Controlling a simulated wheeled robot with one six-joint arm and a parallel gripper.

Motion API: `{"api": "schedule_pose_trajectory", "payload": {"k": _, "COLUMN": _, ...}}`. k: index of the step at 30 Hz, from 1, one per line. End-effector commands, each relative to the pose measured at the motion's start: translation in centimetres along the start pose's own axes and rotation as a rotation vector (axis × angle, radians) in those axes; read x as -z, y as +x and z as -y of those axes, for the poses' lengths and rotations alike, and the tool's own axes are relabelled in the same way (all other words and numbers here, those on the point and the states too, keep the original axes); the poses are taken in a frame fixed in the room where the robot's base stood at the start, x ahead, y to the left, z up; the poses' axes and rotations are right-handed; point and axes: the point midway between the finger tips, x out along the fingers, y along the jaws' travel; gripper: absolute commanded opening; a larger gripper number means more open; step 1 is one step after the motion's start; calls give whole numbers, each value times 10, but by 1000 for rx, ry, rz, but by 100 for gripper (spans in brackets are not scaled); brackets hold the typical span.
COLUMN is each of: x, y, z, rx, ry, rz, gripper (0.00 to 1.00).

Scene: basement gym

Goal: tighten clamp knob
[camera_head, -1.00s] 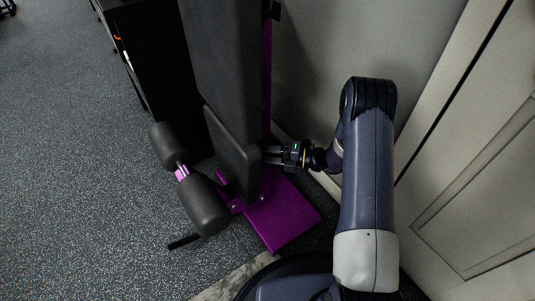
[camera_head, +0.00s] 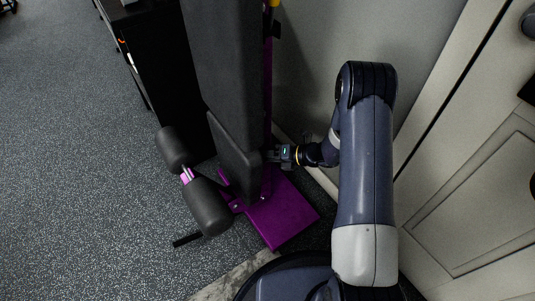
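A weight bench with black pads (camera_head: 225,60) and a purple frame stands at the centre. Its purple base plate (camera_head: 283,212) lies on the floor. My gripper (camera_head: 268,156) reaches in from the right, its fingertips close to the right edge of the lower pad (camera_head: 236,150). The fingertips are small and partly hidden at the pad's edge, so I cannot tell whether they are open or shut. No clamp knob can be made out; the pad may hide it.
Two black foam rollers (camera_head: 207,207) stick out to the left of the bench. A black cabinet (camera_head: 165,65) stands behind at left. A grey wall (camera_head: 360,30) and a panelled door (camera_head: 490,200) are close on the right. Open speckled floor (camera_head: 70,170) lies at left.

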Motion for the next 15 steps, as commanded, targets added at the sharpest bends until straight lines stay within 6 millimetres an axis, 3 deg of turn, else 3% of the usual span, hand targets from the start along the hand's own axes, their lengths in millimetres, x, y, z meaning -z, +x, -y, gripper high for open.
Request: {"api": "schedule_pose_trajectory", "payload": {"k": 15, "x": 1, "y": 0, "z": -1, "rx": 37, "ry": -36, "rz": -1, "gripper": 19}}
